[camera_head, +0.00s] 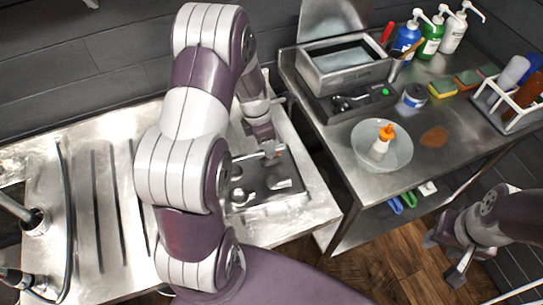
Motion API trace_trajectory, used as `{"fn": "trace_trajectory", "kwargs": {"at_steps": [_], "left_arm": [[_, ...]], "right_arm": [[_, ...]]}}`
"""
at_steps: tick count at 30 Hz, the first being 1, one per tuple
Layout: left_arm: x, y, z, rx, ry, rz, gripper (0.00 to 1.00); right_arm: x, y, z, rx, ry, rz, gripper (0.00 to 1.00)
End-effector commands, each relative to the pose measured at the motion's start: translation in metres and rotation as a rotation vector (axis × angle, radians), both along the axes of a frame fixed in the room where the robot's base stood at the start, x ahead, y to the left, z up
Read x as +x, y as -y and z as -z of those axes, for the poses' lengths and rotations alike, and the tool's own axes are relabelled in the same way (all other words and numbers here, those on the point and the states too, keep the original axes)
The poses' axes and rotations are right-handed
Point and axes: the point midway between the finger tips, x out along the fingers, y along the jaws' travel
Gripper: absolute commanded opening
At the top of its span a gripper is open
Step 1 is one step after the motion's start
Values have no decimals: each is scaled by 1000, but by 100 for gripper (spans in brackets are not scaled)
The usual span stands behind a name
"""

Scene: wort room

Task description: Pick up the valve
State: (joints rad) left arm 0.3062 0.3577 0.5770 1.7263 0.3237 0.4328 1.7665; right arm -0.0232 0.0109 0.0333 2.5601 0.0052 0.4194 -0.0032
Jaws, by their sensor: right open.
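I cannot tell for sure which part is the valve. A dark tray (258,201) on the left steel counter holds several small metal parts, among them a round one (238,196) and a pale angular one (279,183). My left gripper (269,153) points down over the far part of this tray; its fingers are too small to tell whether they are open or hold anything. My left arm hides part of the counter. My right gripper (443,261) is open and empty at the lower right, over the floor beside the right table.
The right steel table (347,153) carries a metal box (346,77), a black tray with metal fittings (349,101), a bowl (366,155) with an orange-capped bottle, a jar (412,97), sponges, pump bottles and a white rack (511,111). A shelf below holds small coloured items.

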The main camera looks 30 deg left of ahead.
Motion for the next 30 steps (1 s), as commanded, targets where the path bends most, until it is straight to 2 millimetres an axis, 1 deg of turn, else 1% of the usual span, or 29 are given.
{"fn": "trace_trajectory", "kwargs": {"at_steps": [1, 3, 8, 12, 15, 18, 23, 24, 26, 27, 28, 29, 30], "left_arm": [[0, 2, 11, -1, -4, 2, 64], [2, 3, 24, -1, -2, 2, 64], [4, 5, 42, 0, -1, 4, 64], [6, 10, 68, 1, -1, 7, 64], [8, 11, 83, 1, 0, 7, 64], [9, 11, 87, 3, 3, 6, 64], [9, 11, 86, 3, 3, 7, 64], [9, 11, 86, 3, 3, 7, 51], [9, 11, 86, 2, 2, 8, 31], [9, 11, 86, 2, 2, 8, 18], [9, 11, 86, 2, 2, 8, 8], [9, 11, 86, 2, 2, 8, 3], [9, 11, 86, 3, 3, 7, 3]], "right_arm": [[0, 0, 0, 0, 0, 0, 43], [0, 0, 0, 0, 0, 0, 43], [0, 0, -1, 0, 0, 0, 43], [0, 0, -4, 0, 0, 0, 43], [0, 0, -3, 0, 0, 0, 43], [0, 0, -3, 0, 0, 0, 43], [0, 0, -3, 0, 0, 0, 43], [0, 0, -3, 0, 0, 0, 43], [0, 0, -3, 0, 0, 0, 43], [0, 0, -3, 0, 0, 0, 43], [0, 0, -3, 0, 0, 0, 43], [0, 0, -3, 0, 0, 0, 43], [0, 0, -3, 0, 0, 0, 43]]}}
